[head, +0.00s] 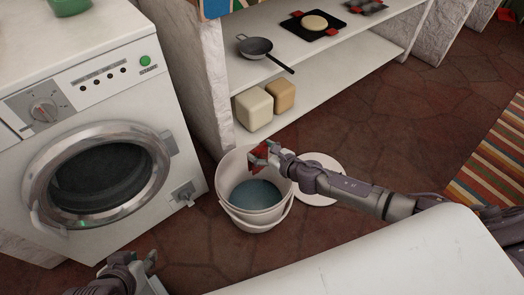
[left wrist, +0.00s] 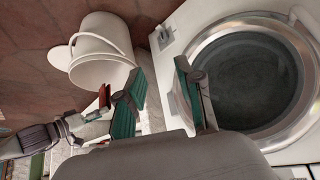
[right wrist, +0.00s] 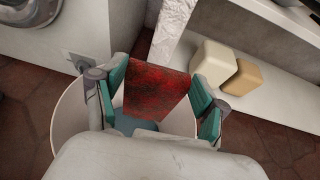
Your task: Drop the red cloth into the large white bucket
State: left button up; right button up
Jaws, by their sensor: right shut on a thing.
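The red cloth (head: 260,152) is held by my right gripper (head: 268,152) over the mouth of the large white bucket (head: 255,222). In the right wrist view the cloth (right wrist: 155,88) lies between the two green-padded fingers, with the bucket (right wrist: 68,115) and its bluish inside below. The left wrist view shows the bucket (left wrist: 98,68) and a small part of the cloth (left wrist: 103,95) near its rim. My left gripper (head: 142,268) is at the lower left in the head view, apart from the bucket. Its fingers are spread and empty in the left wrist view (left wrist: 163,90).
A washing machine (head: 60,190) stands left of the bucket. A round white lid (head: 318,185) lies on the floor at right of it. A shelf behind holds a pan (head: 257,47) and two block-like containers (head: 254,108). A white surface (head: 390,262) is in front.

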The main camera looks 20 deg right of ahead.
aim_at(261, 156)
jog(key=shift+f+b, duration=0.65)
jog(key=shift+f, duration=0.1)
jog(key=shift+f+b, duration=0.75)
pick_arm(q)
jog(key=w+d+r+t+h, duration=0.2)
jog(key=w+d+r+t, duration=0.2)
jog(key=w+r+t, duration=0.4)
jog(key=shift+w+r+h, duration=0.3)
jog(key=shift+w+r, duration=0.55)
jog(key=shift+r, duration=0.05)
pick_arm(e)
jog(key=o, duration=1.3)
jog(key=v, duration=1.2)
